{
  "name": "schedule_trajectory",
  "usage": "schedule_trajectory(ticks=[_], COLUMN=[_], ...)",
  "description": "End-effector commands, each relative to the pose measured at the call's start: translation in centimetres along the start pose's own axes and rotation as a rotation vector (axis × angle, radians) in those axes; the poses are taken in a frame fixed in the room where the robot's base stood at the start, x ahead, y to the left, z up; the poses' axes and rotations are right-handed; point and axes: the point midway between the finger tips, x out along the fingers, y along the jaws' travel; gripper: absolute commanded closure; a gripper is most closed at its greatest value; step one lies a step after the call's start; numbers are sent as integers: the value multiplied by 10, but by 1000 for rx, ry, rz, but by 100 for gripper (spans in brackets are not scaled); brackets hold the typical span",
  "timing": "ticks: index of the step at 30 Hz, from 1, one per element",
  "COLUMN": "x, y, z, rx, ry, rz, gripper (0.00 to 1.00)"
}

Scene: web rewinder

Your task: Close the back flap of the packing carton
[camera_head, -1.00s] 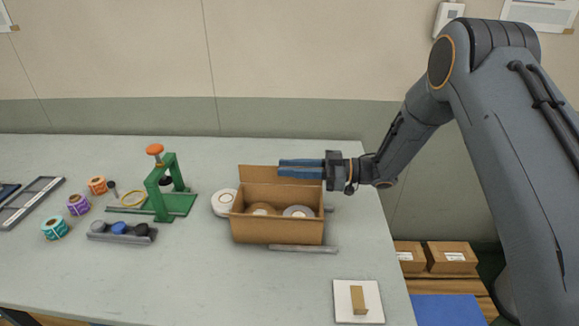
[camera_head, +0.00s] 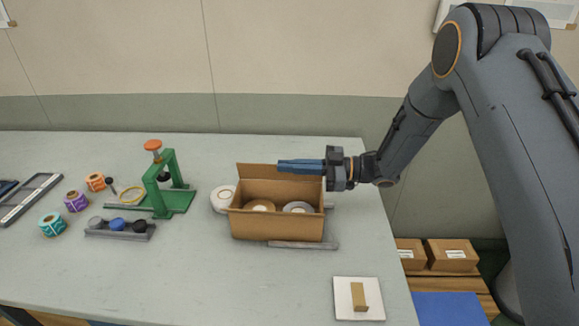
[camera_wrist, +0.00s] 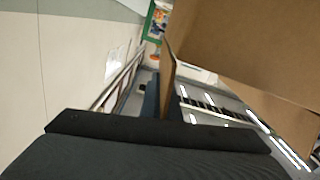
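The packing carton (camera_head: 276,226) stands on the table with its top open. Its back flap (camera_head: 256,171) stands up along the far edge, tilted a little back. Two rolls, a tan one (camera_head: 260,205) and a grey-white one (camera_head: 298,207), lie inside. My gripper (camera_head: 281,166) points left across the right part of the back flap, with its blue fingers near the flap's top edge. In the wrist view, brown cardboard (camera_wrist: 245,45) fills the upper right, and a thin board edge lies beside the blue fingers (camera_wrist: 155,98). I cannot tell whether they touch or hold it.
A white roll (camera_head: 223,199) sits left of the carton, and a grey bar (camera_head: 303,245) lies in front. A green press (camera_head: 167,190) stands farther left. A white pad with a tan block (camera_head: 358,297) lies at the front right. The table's front middle is clear.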

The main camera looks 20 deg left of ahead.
Motion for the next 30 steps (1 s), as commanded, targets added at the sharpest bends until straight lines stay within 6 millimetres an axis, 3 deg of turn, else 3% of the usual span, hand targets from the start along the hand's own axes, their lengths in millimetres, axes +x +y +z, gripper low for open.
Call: schedule_trajectory(ticks=[18, 30], x=[0, 0], y=[-32, -43], z=[12, 20], rx=[-563, -810], ry=[1, 1], rz=[-1, -1], gripper=[100, 100])
